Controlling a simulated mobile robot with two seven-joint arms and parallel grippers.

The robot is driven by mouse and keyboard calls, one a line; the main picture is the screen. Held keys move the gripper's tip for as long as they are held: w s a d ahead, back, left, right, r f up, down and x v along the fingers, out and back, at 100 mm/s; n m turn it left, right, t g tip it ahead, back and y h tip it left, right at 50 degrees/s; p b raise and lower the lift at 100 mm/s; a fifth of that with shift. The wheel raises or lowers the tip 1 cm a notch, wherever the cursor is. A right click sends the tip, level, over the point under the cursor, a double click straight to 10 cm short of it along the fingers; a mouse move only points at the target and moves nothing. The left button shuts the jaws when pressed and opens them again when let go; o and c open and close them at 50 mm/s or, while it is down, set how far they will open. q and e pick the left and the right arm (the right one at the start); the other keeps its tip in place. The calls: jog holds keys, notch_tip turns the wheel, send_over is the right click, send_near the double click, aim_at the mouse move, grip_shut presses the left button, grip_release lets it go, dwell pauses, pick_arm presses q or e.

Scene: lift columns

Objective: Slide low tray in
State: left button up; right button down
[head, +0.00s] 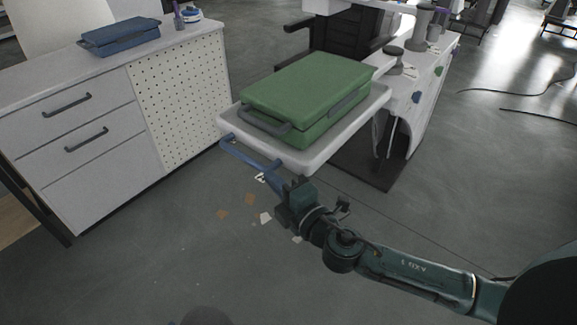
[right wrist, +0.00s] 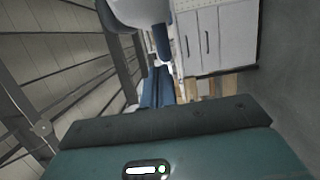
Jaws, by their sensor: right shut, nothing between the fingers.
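The low tray (head: 308,160) is a pale grey slab with rounded corners, sticking out from the white column unit in the head view. A blue bar handle (head: 247,153) is on its near left edge. A large green case (head: 310,90) lies on the tray. In the right wrist view, the tray's pale underside (right wrist: 142,10) and part of the blue handle (right wrist: 162,42) show beyond the fingers. My left gripper is not in view.
A grey drawer cabinet (head: 75,130) with a perforated panel stands left, with a blue case (head: 120,36) on top. The white column unit (head: 405,110) with knobs stands behind the tray. Paper scraps (head: 250,200) lie on the floor. The floor in front is otherwise clear.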

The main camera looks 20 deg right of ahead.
aim_at(330, 138)
jog(key=shift+w+d+f, duration=0.1)
jog(key=shift+w+d, duration=0.45)
jog(key=shift+d, duration=0.3)
jog(key=shift+w+d, duration=0.5)
jog(key=shift+d, duration=0.35)
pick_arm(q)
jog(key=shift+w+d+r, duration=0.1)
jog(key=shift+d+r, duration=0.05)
